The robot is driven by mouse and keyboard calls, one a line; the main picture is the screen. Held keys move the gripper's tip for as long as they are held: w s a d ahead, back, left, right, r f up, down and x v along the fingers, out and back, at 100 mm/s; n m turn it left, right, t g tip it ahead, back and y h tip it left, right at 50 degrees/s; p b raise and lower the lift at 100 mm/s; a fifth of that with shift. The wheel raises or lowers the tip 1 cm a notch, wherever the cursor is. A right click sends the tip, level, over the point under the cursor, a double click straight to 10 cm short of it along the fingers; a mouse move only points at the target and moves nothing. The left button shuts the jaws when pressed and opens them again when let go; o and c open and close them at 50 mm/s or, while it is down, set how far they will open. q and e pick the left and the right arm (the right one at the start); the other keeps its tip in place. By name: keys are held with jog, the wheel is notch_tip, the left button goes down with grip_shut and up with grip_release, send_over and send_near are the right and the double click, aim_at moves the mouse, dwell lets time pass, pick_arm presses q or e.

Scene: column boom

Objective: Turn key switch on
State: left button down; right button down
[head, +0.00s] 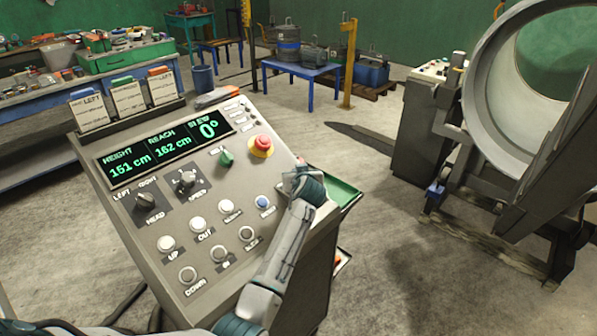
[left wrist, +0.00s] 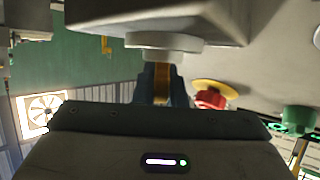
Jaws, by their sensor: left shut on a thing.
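My left arm reaches up over the right side of the sloped grey control console (head: 130,195). Its gripper (head: 297,176) is at the console's upper right edge and hides the key switch in the head view. In the left wrist view the fingers (left wrist: 158,85) are shut on a narrow brass-coloured piece, seemingly the key (left wrist: 162,90). It sits just below a pale round collar (left wrist: 163,43) on a grey housing (left wrist: 150,14). The key's turn angle cannot be told. My right gripper is in neither view.
A red emergency button (head: 263,143) on a yellow ring and a green knob (head: 226,158) are close by. Other knobs and buttons fill the panel below the green display (head: 165,147). A green tray (head: 343,192) juts out at the right. A large ring-shaped machine (head: 485,90) stands further right.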

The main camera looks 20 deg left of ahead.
pick_arm(q)
jog(key=shift+h, duration=0.3)
jog(key=c, duration=1.5)
grip_release()
jog(key=shift+s+d+r, duration=0.1)
jog(key=shift+s+d, duration=0.2)
jog(key=shift+s, duration=0.1)
jog(key=shift+b+v, duration=1.4)
jog(key=shift+v, duration=3.55)
